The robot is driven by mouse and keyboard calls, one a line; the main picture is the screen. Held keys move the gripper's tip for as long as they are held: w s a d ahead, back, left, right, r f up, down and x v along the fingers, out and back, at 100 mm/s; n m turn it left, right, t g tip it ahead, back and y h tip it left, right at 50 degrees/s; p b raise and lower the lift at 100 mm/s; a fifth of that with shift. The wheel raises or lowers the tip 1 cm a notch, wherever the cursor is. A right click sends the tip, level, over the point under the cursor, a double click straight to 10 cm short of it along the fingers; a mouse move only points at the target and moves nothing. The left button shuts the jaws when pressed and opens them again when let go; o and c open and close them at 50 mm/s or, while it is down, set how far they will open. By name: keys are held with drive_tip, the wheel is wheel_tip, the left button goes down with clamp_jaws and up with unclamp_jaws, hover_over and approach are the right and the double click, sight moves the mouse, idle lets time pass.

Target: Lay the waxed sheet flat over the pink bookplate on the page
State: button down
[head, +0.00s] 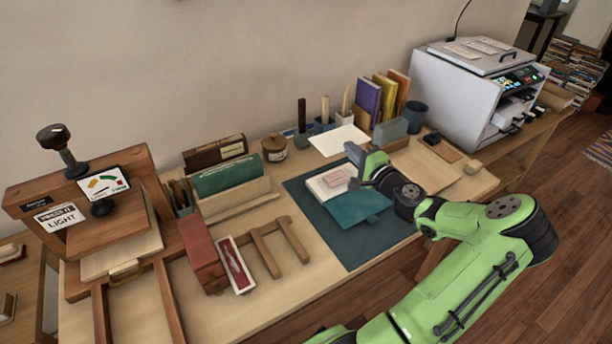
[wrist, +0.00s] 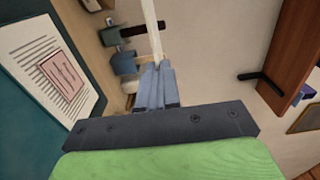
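The waxed sheet (head: 338,140) is a thin white rectangle, held roughly level above the table. In the wrist view the sheet (wrist: 152,25) shows edge-on as a narrow pale strip running out from my fingertips. My gripper (head: 351,149) is shut on the sheet's near edge; its closed fingers also show in the wrist view (wrist: 160,68). The pink bookplate (head: 338,178) lies on the white page (head: 319,188) of an open book, below and nearer than the sheet. In the wrist view the bookplate (wrist: 63,74) shows uncovered at the left.
The book lies on a dark teal mat (head: 327,229) with a teal flap (head: 358,208) beside the page. Tool holders, upright books (head: 367,98) and a frosted panel (head: 391,131) stand behind. Wooden frame pieces (head: 265,252) lie left of the mat.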

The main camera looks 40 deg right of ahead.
wheel_tip(320, 180, down, 10)
drive_tip(key=b, duration=0.3)
drive_tip(key=shift+d+r+b, duration=0.1)
drive_tip(key=shift+b, duration=0.3)
drive_tip(key=shift+f+b, duration=0.45)
drive_tip(key=shift+f, duration=0.1)
drive_tip(key=c, duration=1.4)
unclamp_jaws()
drive_tip(key=shift+o, duration=0.2)
drive_tip(key=shift+r, duration=0.1)
